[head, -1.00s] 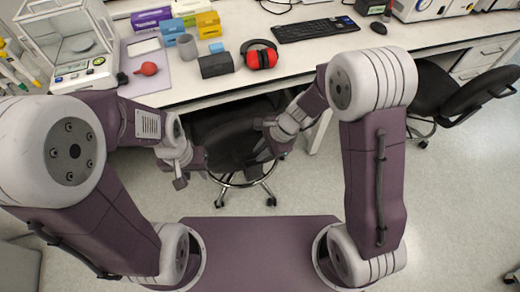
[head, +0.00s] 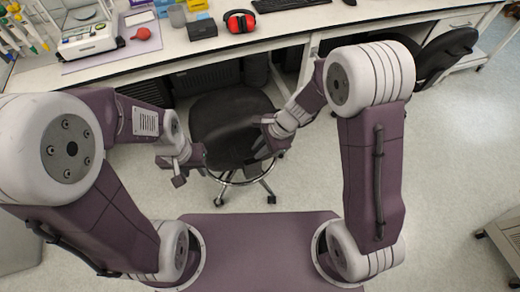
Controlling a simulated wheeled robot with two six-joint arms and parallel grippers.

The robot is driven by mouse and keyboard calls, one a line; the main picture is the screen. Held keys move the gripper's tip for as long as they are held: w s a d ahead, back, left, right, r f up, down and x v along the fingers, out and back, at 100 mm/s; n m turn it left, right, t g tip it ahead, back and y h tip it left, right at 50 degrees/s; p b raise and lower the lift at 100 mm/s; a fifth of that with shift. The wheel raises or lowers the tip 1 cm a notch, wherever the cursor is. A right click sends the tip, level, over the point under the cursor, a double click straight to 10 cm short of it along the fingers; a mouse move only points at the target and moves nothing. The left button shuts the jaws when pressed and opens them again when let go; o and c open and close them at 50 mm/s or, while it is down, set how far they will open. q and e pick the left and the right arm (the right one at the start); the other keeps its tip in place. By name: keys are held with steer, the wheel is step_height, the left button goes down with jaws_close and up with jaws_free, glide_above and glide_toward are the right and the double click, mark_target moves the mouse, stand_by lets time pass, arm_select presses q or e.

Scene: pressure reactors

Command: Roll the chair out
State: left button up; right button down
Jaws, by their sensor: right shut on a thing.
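A black chair (head: 228,118) with a chrome foot ring and castors stands in front of the lab bench. Its seat shows in the open floor, with its far side close to the bench edge. My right gripper (head: 264,140) is shut on the right side of the chair; the exact grip point is hard to make out. My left gripper (head: 188,166) is at the left side of the chair, by its near left edge. Whether its fingers are open or shut, or touch the chair, is not clear.
The white bench (head: 175,52) runs across the back, with red ear defenders (head: 240,22) and a black box (head: 202,29) on it. Another black chair (head: 446,52) stands at the right. A grey cabinet (head: 505,240) is at the right edge. Floor between is clear.

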steer(key=shift+w+r, duration=0.1)
steer(key=shift+w, duration=0.05)
steer(key=c, duration=1.4)
jaws_free()
steer(key=shift+a, duration=0.15)
steer(key=shift+o, duration=0.2)
steer(key=p+v, duration=0.2)
steer(key=v, duration=0.7)
steer(key=shift+p, duration=0.35)
